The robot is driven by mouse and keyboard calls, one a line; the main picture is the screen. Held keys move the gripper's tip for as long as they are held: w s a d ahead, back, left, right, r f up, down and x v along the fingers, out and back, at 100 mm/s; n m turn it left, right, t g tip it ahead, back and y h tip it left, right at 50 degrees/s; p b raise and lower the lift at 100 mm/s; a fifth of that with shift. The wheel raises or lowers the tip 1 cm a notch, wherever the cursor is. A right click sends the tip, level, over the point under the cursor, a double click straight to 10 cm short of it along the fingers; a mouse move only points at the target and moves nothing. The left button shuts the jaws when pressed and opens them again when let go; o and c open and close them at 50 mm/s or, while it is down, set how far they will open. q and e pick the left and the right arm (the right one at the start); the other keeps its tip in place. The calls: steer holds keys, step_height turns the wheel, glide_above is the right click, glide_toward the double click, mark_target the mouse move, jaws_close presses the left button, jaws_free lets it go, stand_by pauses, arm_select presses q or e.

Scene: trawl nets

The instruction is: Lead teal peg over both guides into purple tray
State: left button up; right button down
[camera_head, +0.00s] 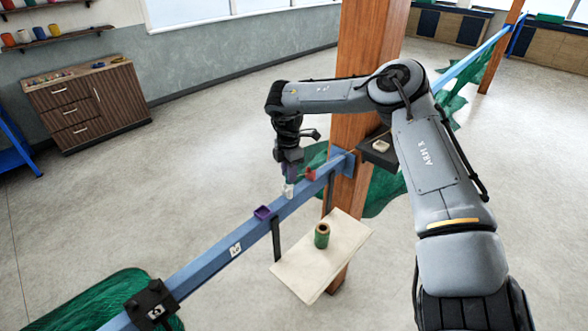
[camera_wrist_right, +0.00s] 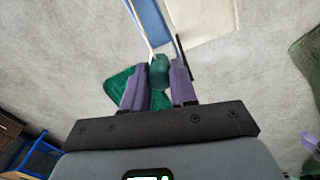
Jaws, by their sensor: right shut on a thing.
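My right gripper (camera_head: 289,178) hangs over the blue beam, pointing down. In the right wrist view its purple fingers (camera_wrist_right: 160,84) are shut on the teal peg (camera_wrist_right: 159,70). The peg is hard to make out in the head view. A small purple tray (camera_head: 264,213) sits on the beam, left of and below the gripper. A red piece (camera_head: 311,174) stands on the beam to the gripper's right, and a small white piece (camera_head: 288,190) shows just below the fingers. I cannot tell which pieces are the guides.
The blue beam (camera_head: 205,265) runs diagonally to a wooden post (camera_head: 365,50). A pale board (camera_head: 300,275) below it holds a green spool (camera_head: 322,236). A black block (camera_head: 152,304) sits on the beam's near end. Green netting (camera_head: 120,300) hangs nearby. A dark shelf (camera_head: 378,155) is on the post.

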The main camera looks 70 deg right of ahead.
steer(key=shift+w+a+b, duration=0.4)
steer(key=shift+w+a, duration=0.35)
steer(key=shift+a, duration=1.1)
steer(key=shift+w+a+b, duration=0.4)
steer(key=shift+w+a, duration=0.3)
steer(key=shift+a, duration=1.15)
steer(key=shift+w+a+b, duration=0.4)
steer(key=shift+w+a, duration=0.35)
steer(key=shift+a, duration=1.1)
step_height(320, 180, down, 4)
steer(key=b, duration=0.3)
steer(key=shift+b, duration=0.35)
steer(key=shift+f+b, duration=0.35)
steer(key=shift+f+b, duration=0.25)
steer(key=shift+b, duration=0.15)
steer(key=c, duration=0.8)
jaws_free()
